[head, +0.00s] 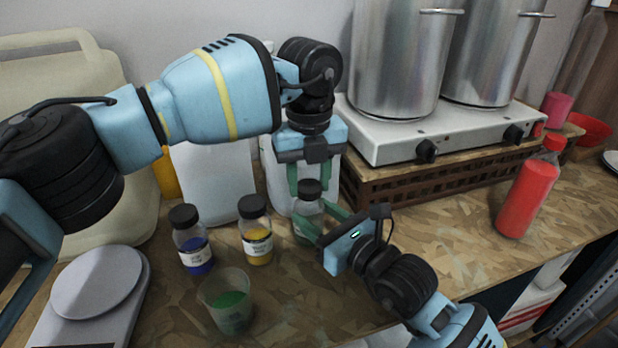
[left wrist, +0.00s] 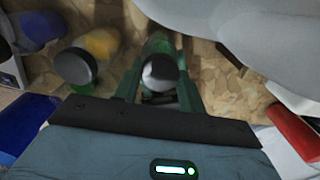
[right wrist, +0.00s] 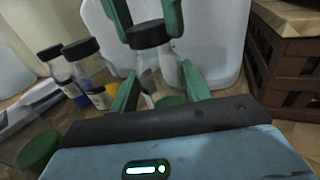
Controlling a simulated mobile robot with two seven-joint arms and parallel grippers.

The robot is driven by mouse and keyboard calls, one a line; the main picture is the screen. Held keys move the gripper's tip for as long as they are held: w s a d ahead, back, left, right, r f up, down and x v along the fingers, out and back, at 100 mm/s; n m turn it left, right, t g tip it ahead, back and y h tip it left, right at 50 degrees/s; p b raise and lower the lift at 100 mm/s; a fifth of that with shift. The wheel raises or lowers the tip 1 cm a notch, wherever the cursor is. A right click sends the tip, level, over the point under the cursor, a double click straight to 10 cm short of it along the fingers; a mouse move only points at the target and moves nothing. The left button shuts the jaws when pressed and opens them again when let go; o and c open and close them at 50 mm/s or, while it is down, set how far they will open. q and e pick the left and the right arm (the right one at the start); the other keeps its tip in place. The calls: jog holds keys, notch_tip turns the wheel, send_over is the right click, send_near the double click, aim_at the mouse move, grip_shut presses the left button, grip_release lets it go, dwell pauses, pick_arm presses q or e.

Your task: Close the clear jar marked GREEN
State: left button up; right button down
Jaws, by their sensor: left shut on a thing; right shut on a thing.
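The clear jar marked GREEN (head: 308,228) stands upright on the worktop with green contents low inside; its label is not readable. It also shows in the right wrist view (right wrist: 156,78). Its black lid (head: 311,188) is at the jar's mouth; I cannot tell whether it is seated or threaded. My left gripper (head: 311,194) comes from above and is shut on the lid, which shows from above in the left wrist view (left wrist: 160,72). My right gripper (head: 322,222) comes from the front right and is shut around the jar's body.
Lidded blue (head: 192,240) and yellow (head: 256,232) jars stand left of the jar. A cup of green stuff (head: 228,302) is in front, a scale (head: 95,285) far left. White containers stand close behind. A burner with pots (head: 440,130) and a red bottle (head: 527,195) are right.

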pick_arm(q)
jog(key=m, duration=0.3)
jog(key=o, duration=1.1)
jog(key=shift+r, duration=0.1)
jog(key=shift+r, duration=2.15)
jog(key=shift+c, duration=0.4)
